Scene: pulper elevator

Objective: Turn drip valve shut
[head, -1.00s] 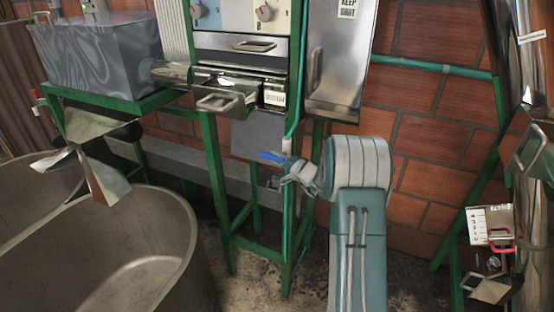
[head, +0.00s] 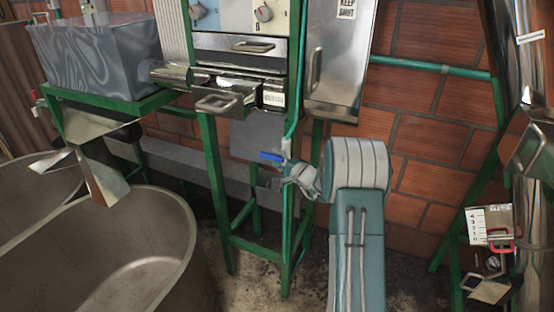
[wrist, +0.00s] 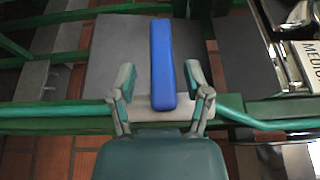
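The drip valve's blue lever handle (wrist: 163,65) stands in the middle of the wrist view, mounted on a green pipe (wrist: 55,118). My gripper (wrist: 158,78) is open, with one finger on each side of the handle. A gap shows between each finger and the handle. In the head view the blue handle (head: 270,156) shows small by the green frame post, left of my gripper (head: 283,165). My arm hides part of the area behind it.
A steel machine with a drawer handle (head: 215,104) stands above the green frame (head: 216,195). A large metal tub (head: 175,215) is at left. A brick wall (head: 430,95) is behind. A box with a red handle (head: 490,228) stands at right.

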